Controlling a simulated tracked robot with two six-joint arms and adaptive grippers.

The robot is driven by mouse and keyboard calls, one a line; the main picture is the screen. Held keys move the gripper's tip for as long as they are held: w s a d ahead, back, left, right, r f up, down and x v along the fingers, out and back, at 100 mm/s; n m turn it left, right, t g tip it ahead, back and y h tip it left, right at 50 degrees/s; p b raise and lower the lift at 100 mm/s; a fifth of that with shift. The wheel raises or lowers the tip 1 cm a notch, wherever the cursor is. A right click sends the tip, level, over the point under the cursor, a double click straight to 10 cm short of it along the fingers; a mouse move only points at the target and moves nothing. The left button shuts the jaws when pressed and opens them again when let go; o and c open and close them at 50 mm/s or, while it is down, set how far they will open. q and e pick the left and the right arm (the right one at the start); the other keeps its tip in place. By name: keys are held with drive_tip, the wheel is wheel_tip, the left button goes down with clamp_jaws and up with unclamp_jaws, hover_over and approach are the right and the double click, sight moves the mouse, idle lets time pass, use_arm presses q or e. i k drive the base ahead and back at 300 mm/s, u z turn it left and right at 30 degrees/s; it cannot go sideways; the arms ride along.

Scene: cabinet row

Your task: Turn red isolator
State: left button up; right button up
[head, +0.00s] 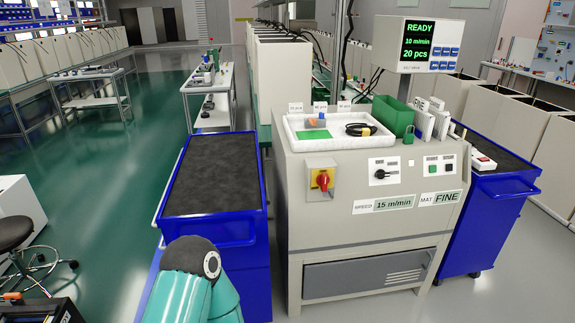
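The red isolator (322,181) is a red rotary handle on a yellow plate, set in a box on the upper left of the grey machine's (370,215) front panel. The handle looks tilted from vertical; its exact position is too small to read. Part of one of my teal arms shows at the bottom, left of the machine and apart from the isolator. No gripper fingers show in the head view, so neither gripper is visible.
A black selector knob (381,174) and small buttons (433,169) sit right of the isolator. A white tray (340,142) lies on top, below a screen (418,42) reading READY. Blue carts (213,230) flank the machine. Green floor (100,190) is open at left.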

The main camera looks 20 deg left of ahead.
sight(322, 181)
drive_tip(key=u, duration=0.4)
drive_tip(key=i, duration=1.2)
drive_tip(key=u, duration=0.55)
drive_tip(key=k, duration=0.8)
drive_tip(key=u, duration=0.2)
drive_tip(key=i, duration=0.8)
drive_tip(key=z, duration=0.1)
